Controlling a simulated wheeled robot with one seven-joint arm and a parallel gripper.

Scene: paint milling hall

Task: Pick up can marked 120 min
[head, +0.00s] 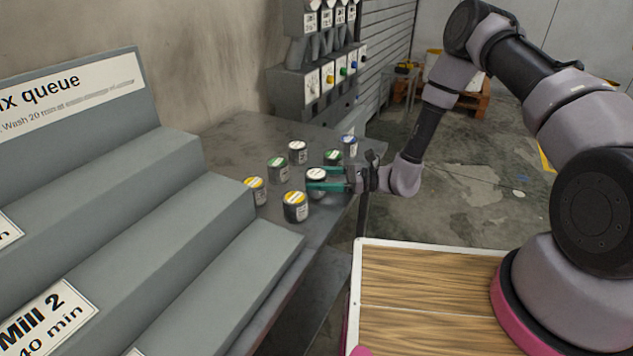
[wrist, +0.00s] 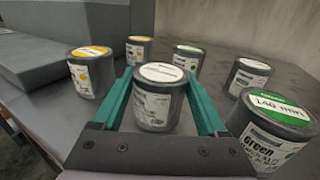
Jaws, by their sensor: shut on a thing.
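My gripper (head: 326,180) has its teal fingers shut on a dark can with a white lid (head: 316,176) at the right part of the grey table. In the wrist view the same can (wrist: 158,98) stands upright between the fingers of my gripper (wrist: 160,92). Its lid bears small print that is too blurred to read, so I cannot tell whether it says 120 min. I cannot tell whether its base touches the table. Another white-lidded can (head: 298,152) stands farther back, also in the wrist view (wrist: 248,77).
One green-lidded can (wrist: 272,132) reads 140 min. A grey stepped rack (head: 190,230) is left; a wood-topped tray (head: 430,285) is in front.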

